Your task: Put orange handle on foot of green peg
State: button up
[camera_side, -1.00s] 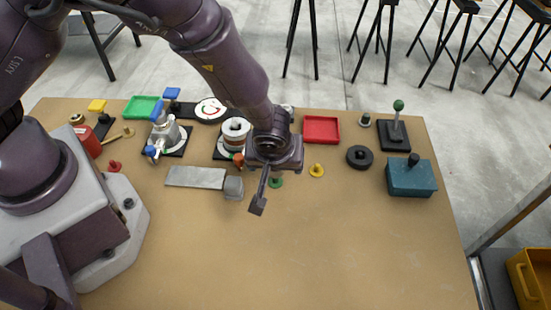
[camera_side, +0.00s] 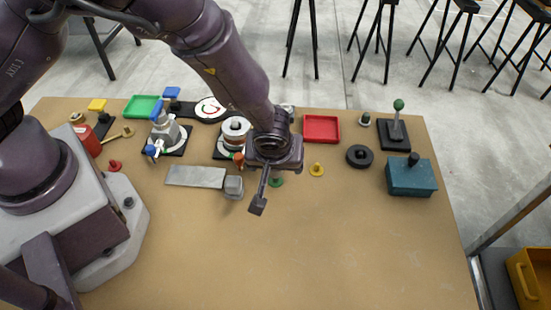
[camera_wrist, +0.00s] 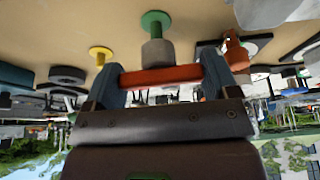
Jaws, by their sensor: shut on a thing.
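My gripper (camera_wrist: 162,76) is shut on the orange handle (camera_wrist: 160,77), a bar lying across between its two fingers in the wrist view. A green peg (camera_wrist: 155,20) with a round green disc stands on the table just beyond the handle. A short grey cylinder (camera_wrist: 157,52) shows between the peg and the handle. I cannot tell whether the handle touches it.
A yellow peg (camera_side: 317,170) stands right of the green one, and a black disc (camera_side: 360,156) and teal box (camera_side: 411,177) farther right. A red tray (camera_side: 322,129) lies behind. A grey plate (camera_side: 196,177) is on the left. The table front is clear.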

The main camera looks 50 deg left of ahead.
jog(key=shift+f, duration=1.35)
dwell(1.3)
jog(key=o, duration=0.8)
jog(key=shift+o, duration=0.2)
jog(key=shift+r, duration=3.7)
